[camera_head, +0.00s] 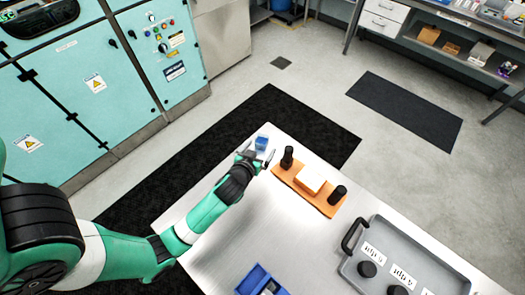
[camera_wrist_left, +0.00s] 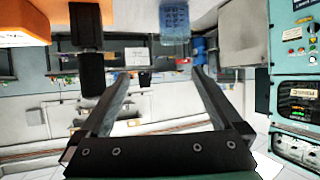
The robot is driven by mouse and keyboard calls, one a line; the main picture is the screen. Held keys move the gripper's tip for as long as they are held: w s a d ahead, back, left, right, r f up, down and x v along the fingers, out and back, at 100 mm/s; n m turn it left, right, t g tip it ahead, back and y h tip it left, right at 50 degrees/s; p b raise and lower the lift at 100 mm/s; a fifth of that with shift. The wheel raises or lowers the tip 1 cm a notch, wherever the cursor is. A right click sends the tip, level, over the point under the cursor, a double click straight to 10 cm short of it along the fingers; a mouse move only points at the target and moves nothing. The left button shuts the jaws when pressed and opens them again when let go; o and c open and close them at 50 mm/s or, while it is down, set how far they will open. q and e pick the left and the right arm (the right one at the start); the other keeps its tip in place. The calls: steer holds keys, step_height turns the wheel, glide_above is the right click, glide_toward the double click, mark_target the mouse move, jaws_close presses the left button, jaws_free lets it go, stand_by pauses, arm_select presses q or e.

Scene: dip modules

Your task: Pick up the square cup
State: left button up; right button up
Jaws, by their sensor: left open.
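The square cup (camera_head: 262,143) is small and blue and stands near the far corner of the metal table. In the left wrist view the blue cup (camera_wrist_left: 174,17) shows at the top edge, partly cut off, beyond the fingertips. My left gripper (camera_head: 257,156) is open and just short of the cup, with nothing between its fingers. In the left wrist view the open fingers (camera_wrist_left: 161,74) are wide apart. My right gripper is in neither view.
An orange fixture (camera_head: 286,174) with black posts and a pale block stands close right of the gripper. A grey tray (camera_head: 425,262) with a black handle and labels lies at right. A blue bin (camera_head: 254,279) is at the near edge. The table middle (camera_head: 265,220) is clear.

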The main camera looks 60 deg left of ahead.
mark_target(259, 145)
arm_select(q)
steer(key=shift+g, duration=0.3)
steer(key=f, duration=0.1)
steer(key=s+f, duration=0.2)
steer(key=shift+s+a+f+b, duration=0.1)
steer(key=shift+a+f+b, duration=0.2)
steer(key=shift+f, duration=0.1)
steer(key=shift+s, duration=0.1)
steer(key=shift+a+r, duration=0.1)
steer(key=shift+r, duration=0.1)
steer(key=b+x, duration=0.1)
steer(key=x, duration=0.5)
steer(key=shift+w+a, duration=0.15)
steer(key=shift+w, duration=0.15)
steer(key=x, duration=0.2)
steer(key=b+x, duration=0.1)
steer(key=x, duration=0.1)
steer(key=shift+s+a+f, duration=0.15)
steer(key=shift+f, duration=0.15)
steer(key=shift+w+a+f, duration=0.15)
steer(key=shift+w+a, duration=0.15)
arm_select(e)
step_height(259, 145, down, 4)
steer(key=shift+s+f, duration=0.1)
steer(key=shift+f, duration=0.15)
arm_select(q)
steer(key=shift+c, duration=0.2)
